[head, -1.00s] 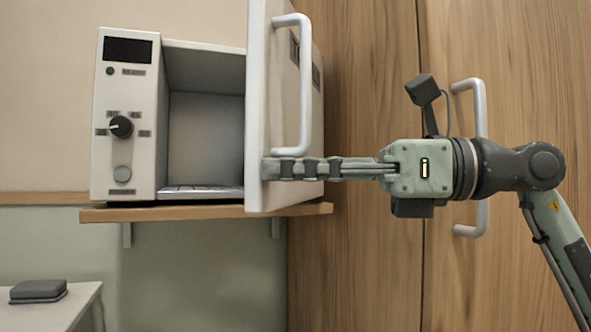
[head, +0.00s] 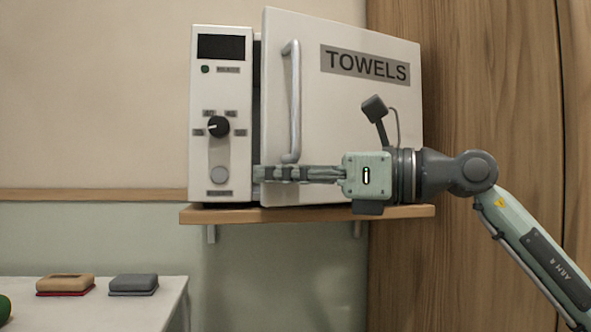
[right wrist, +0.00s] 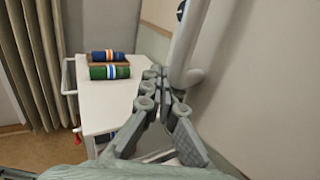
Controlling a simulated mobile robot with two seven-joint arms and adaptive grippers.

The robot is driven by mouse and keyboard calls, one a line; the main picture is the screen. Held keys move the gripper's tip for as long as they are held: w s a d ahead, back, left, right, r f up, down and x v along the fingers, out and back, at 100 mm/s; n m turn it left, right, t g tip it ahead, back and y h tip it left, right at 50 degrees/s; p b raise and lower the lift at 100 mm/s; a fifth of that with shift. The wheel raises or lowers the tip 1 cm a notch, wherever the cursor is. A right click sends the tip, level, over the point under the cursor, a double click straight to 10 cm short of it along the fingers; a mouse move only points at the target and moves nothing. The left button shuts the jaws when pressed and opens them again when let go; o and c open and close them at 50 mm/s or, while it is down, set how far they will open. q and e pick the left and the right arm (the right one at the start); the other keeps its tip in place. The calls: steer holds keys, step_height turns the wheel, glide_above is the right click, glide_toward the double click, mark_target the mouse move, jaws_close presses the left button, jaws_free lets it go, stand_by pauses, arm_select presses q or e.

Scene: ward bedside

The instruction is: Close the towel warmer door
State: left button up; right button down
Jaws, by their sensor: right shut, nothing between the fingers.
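The towel warmer (head: 221,110) is a white box with a screen, a dial and a round button on its front panel. Its door (head: 350,120), labelled TOWELS, is nearly closed, with its left edge standing slightly out from the body and a dark gap beside the panel. The vertical bar handle (head: 293,100) is near that edge; it also shows in the right wrist view (right wrist: 188,50). My right gripper (head: 258,173) is shut and empty, its fingers pointing left across the lower door, just below the handle. Contact with the door is unclear. My left gripper is out of view.
The warmer stands on a wooden wall shelf (head: 310,213). A white table (head: 150,310) at lower left holds folded tan (head: 65,284) and grey (head: 134,283) items. The right wrist view shows blue (right wrist: 107,56) and green (right wrist: 109,72) rolls. A wooden cabinet (head: 490,100) is at right.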

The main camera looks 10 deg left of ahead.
steer(key=shift+w+a, duration=1.15)
steer(key=shift+w, duration=0.25)
